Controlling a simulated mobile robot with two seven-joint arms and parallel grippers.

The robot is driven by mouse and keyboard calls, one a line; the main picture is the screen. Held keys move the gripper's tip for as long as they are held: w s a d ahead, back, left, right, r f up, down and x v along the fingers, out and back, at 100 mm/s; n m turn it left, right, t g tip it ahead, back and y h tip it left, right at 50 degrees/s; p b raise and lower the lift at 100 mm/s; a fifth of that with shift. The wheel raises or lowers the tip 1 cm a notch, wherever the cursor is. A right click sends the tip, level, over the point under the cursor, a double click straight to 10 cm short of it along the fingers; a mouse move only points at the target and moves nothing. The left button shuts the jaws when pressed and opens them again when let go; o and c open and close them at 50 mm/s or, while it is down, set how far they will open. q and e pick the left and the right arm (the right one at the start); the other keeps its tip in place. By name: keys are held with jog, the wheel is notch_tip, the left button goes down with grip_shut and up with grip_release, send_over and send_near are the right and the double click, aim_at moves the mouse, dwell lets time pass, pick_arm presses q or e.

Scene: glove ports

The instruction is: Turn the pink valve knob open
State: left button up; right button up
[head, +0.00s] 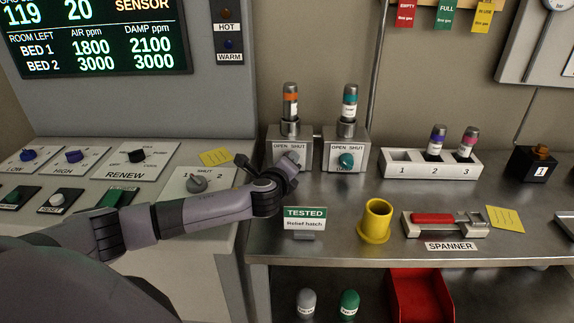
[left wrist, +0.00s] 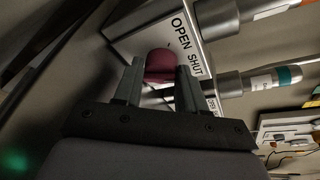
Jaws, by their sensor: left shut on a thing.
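The pink valve knob (left wrist: 161,64) sits on the front of a grey box marked OPEN and SHUT (head: 289,146). My left gripper (left wrist: 159,82) is shut on the knob, one finger on each side of it, in the left wrist view. In the head view my left gripper (head: 285,168) reaches the front of that box and hides the knob. A cylinder with an orange band (head: 290,100) stands upright in the top of this box. I cannot make out which way the knob points. My right gripper is not in view.
A second OPEN/SHUT box with a teal knob (head: 346,161) stands just to the right. A green TESTED sign (head: 305,216) stands below my gripper. A yellow cup (head: 376,222), a spanner tray (head: 445,224) and a numbered rack (head: 401,164) are further right. A control panel is at left.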

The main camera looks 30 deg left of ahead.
pick_arm(q)
jog(key=shift+f+n+b, duration=0.15)
jog(key=shift+n+b, duration=0.45)
jog(key=shift+n+t+h, duration=0.3)
jog(key=shift+t, duration=0.1)
jog(key=shift+r, duration=0.2)
jog(key=o, duration=1)
jog(key=shift+v, duration=3.55)
